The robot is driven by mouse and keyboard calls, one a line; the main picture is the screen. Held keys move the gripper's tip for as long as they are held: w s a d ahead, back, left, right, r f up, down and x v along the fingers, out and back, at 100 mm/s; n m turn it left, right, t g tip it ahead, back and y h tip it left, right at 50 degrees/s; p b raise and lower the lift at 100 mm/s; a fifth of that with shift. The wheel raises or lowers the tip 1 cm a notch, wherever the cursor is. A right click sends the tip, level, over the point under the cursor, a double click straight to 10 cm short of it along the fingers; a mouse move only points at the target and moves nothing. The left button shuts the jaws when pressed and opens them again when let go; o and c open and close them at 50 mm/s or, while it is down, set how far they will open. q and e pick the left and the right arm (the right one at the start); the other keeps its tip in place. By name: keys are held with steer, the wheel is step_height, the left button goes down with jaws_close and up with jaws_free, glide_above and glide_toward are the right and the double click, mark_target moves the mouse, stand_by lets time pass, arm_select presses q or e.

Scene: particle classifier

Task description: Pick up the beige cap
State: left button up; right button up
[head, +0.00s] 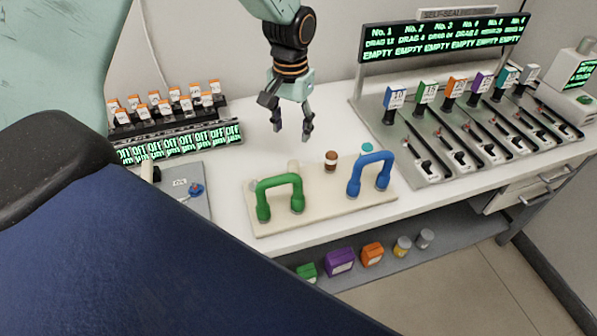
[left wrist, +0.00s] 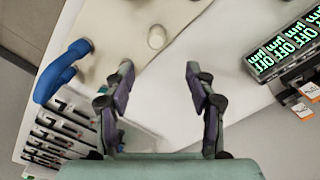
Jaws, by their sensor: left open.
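A small beige cap (head: 293,166) stands at the back edge of the beige board (head: 330,210), behind the green handle (head: 280,190). In the left wrist view the cap (left wrist: 157,37) shows as a pale round piece beyond the fingertips, roughly between them. My left gripper (head: 292,130) hangs over the white table behind the board, fingers pointing down. Its fingers are apart and empty, also in the left wrist view (left wrist: 160,72). It is not touching the cap. My right gripper is not in view.
A brown-and-white jar (head: 331,160) and a blue handle (head: 370,172) stand right of the cap. A rack of slider units (head: 470,125) is at the right. A green-lit display (head: 180,145) with small orange-white bottles is at the left.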

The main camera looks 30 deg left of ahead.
arm_select(q)
steer(key=b, duration=0.3)
glide_above(294, 162)
steer(key=w+a, duration=0.1)
step_height(294, 162, down, 4)
steer(key=shift+a+f, duration=0.1)
steer(key=shift+f, duration=0.2)
steer(key=shift+s+d+f, duration=0.2)
steer(key=shift+s, duration=0.15)
steer(key=f, duration=0.6)
steer(key=shift+s+d+f+b, duration=0.2)
steer(key=shift+d+b, duration=0.15)
steer(key=shift+b, duration=0.05)
steer(key=shift+s+f, duration=0.1)
steer(key=shift+f, duration=0.1)
steer(key=shift+f, duration=0.1)
